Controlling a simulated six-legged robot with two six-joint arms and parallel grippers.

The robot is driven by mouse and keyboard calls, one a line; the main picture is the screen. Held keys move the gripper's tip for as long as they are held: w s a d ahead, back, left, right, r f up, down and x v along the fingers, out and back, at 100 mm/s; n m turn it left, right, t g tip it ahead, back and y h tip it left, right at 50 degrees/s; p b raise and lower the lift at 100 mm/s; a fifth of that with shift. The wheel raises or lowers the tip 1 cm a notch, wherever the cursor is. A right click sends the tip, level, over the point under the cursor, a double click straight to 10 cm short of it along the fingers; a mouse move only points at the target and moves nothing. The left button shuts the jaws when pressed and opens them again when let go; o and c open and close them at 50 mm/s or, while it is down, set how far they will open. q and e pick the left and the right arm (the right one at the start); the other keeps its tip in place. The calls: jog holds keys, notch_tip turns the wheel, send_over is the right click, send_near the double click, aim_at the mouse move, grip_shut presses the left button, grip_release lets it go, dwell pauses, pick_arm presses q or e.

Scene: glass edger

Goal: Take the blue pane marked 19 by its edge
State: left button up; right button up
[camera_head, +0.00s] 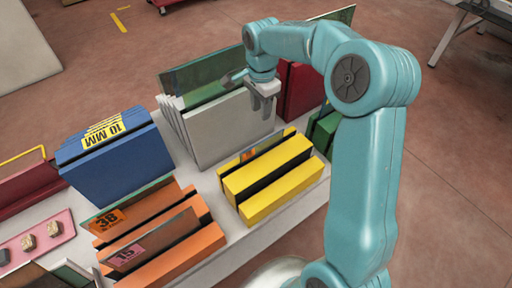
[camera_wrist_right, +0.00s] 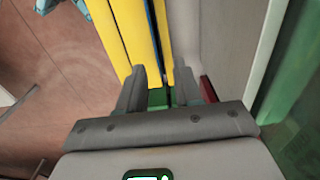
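My right gripper (camera_head: 262,103) is over the grey rack, behind the yellow rack (camera_head: 262,196). In the right wrist view its two fingers (camera_wrist_right: 160,84) stand apart with nothing gripped between them. A thin blue edge (camera_wrist_right: 156,28) runs between the yellow bars (camera_wrist_right: 112,35) there, ahead of the fingertips and apart from them. In the head view a pane with an orange tag (camera_head: 249,155) stands in the yellow rack; the tag's number is too small to read. I cannot make out a 19 on any pane. My left gripper is not in view.
A grey rack (camera_head: 227,131) holds a tall green pane (camera_head: 200,77). A blue rack marked 10 MM (camera_head: 118,165) stands left. An orange rack (camera_head: 168,236) holds panes tagged 38 (camera_head: 105,221) and 15 (camera_head: 125,254). Red (camera_head: 302,92) and green (camera_head: 325,130) racks stand right.

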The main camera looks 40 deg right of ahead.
send_over(262, 145)
notch_tip(262, 145, down, 4)
jog(key=f, duration=0.4)
jog(key=f+p, duration=0.1)
jog(key=f, duration=0.1)
jog(key=shift+w+d, duration=0.35)
jog(key=shift+w, duration=0.05)
jog(key=shift+s+f, duration=0.15)
jog(key=shift+s, duration=0.05)
notch_tip(262, 145, down, 5)
jog(key=shift+a+f+p, duration=0.1)
jog(key=shift+p, duration=0.75)
jog(key=shift+s+f, duration=0.1)
jog(key=shift+s+a, duration=0.1)
jog(key=shift+s, duration=0.1)
jog(key=shift+w, duration=0.3)
grip_shut()
jog(key=shift+s, duration=0.2)
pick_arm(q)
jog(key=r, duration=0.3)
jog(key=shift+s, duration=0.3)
pick_arm(e)
jog(key=shift+w, duration=0.15)
